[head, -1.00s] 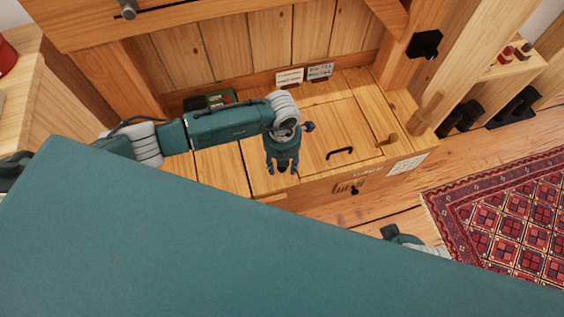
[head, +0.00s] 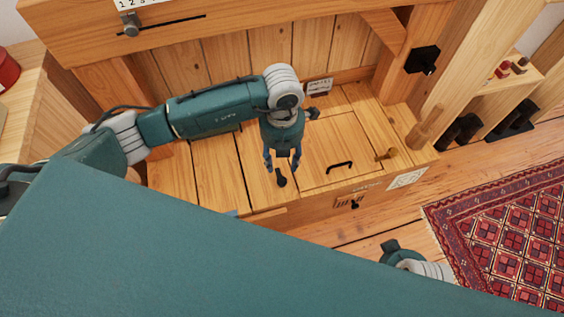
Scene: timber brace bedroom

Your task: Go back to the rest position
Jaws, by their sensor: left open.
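My left gripper (head: 282,165) hangs pointing down over the wooden bench top (head: 215,180), left of the black bar handle (head: 340,166). Its two fingers are apart, with nothing seen held between them. A small black knob (head: 281,180) shows just below the fingertips; its distance from them is hard to tell. My right gripper is not visible; only a teal and grey part of my right arm shows at the lower right.
A red patterned rug (head: 505,225) lies on the floor at right. My teal body blocks the lower left.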

